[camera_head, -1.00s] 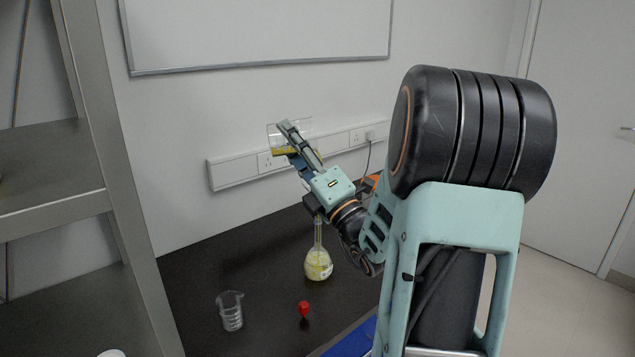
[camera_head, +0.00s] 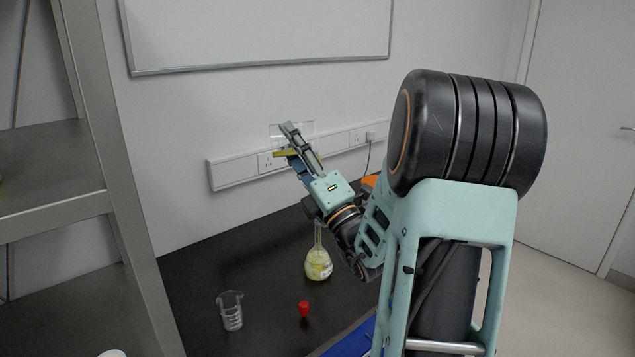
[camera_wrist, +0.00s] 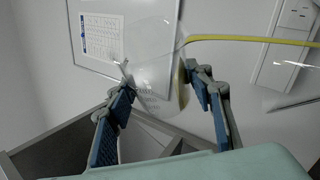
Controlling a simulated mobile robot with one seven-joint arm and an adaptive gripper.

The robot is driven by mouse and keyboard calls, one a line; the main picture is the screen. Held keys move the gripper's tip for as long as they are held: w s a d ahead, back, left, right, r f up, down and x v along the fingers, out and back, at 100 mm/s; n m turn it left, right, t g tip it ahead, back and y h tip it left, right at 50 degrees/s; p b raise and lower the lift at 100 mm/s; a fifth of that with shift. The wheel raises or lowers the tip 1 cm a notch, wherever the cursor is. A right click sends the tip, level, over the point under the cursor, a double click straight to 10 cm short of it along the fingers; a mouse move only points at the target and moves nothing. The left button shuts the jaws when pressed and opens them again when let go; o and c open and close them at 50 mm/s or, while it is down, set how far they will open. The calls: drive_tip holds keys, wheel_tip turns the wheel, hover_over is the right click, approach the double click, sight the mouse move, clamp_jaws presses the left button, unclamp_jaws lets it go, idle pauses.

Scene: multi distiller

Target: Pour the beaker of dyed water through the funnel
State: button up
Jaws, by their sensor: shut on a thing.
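My gripper (camera_head: 291,130) is raised above the bench and shut on a clear glass beaker (camera_head: 305,127). The beaker is tipped well over, and a thin band of yellow liquid (camera_head: 281,154) shows along its low side. In the wrist view, the fingers (camera_wrist: 158,72) grip the clear beaker wall (camera_wrist: 150,45) from both sides, and the yellow liquid (camera_wrist: 245,39) is a narrow strip. A round, long-necked flask (camera_head: 319,265) with yellow liquid stands upright on the bench below. My arm hides the neck's top.
A metal shelf frame (camera_head: 115,190) rises at the left. A wall socket strip (camera_head: 235,172) runs behind the gripper.

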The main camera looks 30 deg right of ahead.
drive_tip(key=shift+m, duration=0.4)
drive_tip(key=shift+r+n, duration=0.1)
drive_tip(key=shift+n, duration=0.4)
drive_tip(key=n, duration=0.1)
drive_tip(key=n+g+y, duration=0.1)
drive_tip(key=shift+w+a+r+n, duration=0.1)
drive_tip(key=shift+w+r+n, duration=0.05)
drive_tip(key=shift+r+n, duration=0.2)
drive_tip(key=shift+a+f+n+g+y+p, duration=0.25)
drive_tip(key=shift+f+n+g+y+p, duration=0.6)
drive_tip(key=shift+n, duration=0.3)
